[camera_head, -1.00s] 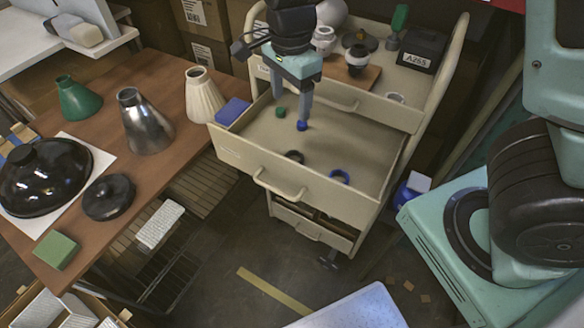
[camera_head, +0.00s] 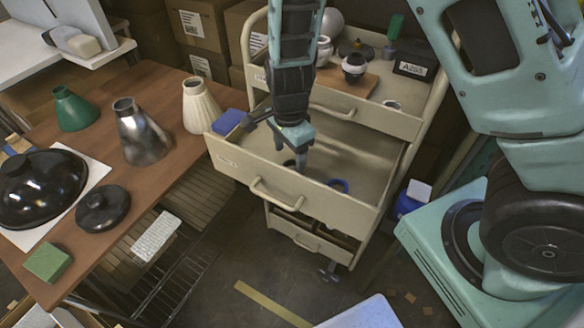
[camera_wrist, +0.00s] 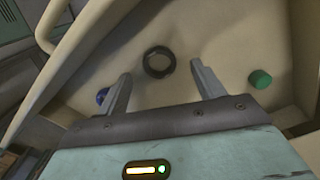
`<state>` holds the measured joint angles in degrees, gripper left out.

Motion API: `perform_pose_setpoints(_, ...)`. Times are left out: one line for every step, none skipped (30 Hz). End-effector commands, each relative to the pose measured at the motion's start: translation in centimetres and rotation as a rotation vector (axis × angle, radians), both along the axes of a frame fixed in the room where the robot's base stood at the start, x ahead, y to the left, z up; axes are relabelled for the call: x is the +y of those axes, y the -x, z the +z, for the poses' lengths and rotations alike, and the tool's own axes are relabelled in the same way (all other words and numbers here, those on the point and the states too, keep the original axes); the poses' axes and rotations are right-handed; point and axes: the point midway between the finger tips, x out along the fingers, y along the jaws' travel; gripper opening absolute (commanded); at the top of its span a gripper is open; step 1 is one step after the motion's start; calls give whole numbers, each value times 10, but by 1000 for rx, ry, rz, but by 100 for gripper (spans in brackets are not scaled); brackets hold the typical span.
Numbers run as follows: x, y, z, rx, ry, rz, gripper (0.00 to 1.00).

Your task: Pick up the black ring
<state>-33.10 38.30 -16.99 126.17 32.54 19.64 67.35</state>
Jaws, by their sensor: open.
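The black ring (camera_wrist: 158,62) lies flat on the drawer floor in the wrist view, ahead of my gripper and between the lines of its two fingers. My gripper (camera_wrist: 161,70) is open, its fingers spread wider than the ring, with nothing between them. In the head view my gripper (camera_head: 301,167) points down into the open drawer, and the black ring (camera_head: 289,163) is mostly hidden behind the fingers. I cannot tell the exact height of the fingertips above the drawer floor.
A blue ring (camera_head: 338,185) lies right of my gripper in the drawer (camera_head: 290,192). The wrist view shows a green cylinder (camera_wrist: 260,78) at right and a blue piece (camera_wrist: 102,95) beside the left finger. Drawer walls surround the space. A blue block (camera_head: 228,121) sits at the drawer's left corner.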

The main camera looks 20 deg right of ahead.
Motion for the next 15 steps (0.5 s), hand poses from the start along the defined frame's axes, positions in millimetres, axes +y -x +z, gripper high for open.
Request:
perform_pose_setpoints(-2, 2, -10, 5, 1, -4, 68)
perform_pose_setpoints(-3, 2, -15, 5, 1, -5, 68)
perform_pose_setpoints(-3, 2, -20, 5, 1, -3, 68)
perform_pose_setpoints(-3, 2, -25, 4, 1, -3, 68)
perform_pose_setpoints(-3, 2, -28, 3, 1, -2, 68)
perform_pose_setpoints(-2, 2, -32, 3, 0, -1, 68)
perform_pose_setpoints(-2, 2, -34, 2, -1, -2, 68)
perform_pose_setpoints(-2, 2, -36, 2, -1, -2, 68)
perform_pose_setpoints(-2, 2, -37, 1, -1, -2, 68)
perform_pose_setpoints(-2, 1, -38, 1, -1, -2, 68)
perform_pose_setpoints(-2, 1, -38, 0, -1, -2, 68)
perform_pose_setpoints(-2, 1, -38, 0, -1, -1, 68)
perform_pose_setpoints(-2, 1, -38, 0, -1, -1, 68)
perform_pose_setpoints(-2, 1, -38, 0, -1, -1, 68)
perform_pose_setpoints(-2, 1, -38, 0, -1, -1, 68)
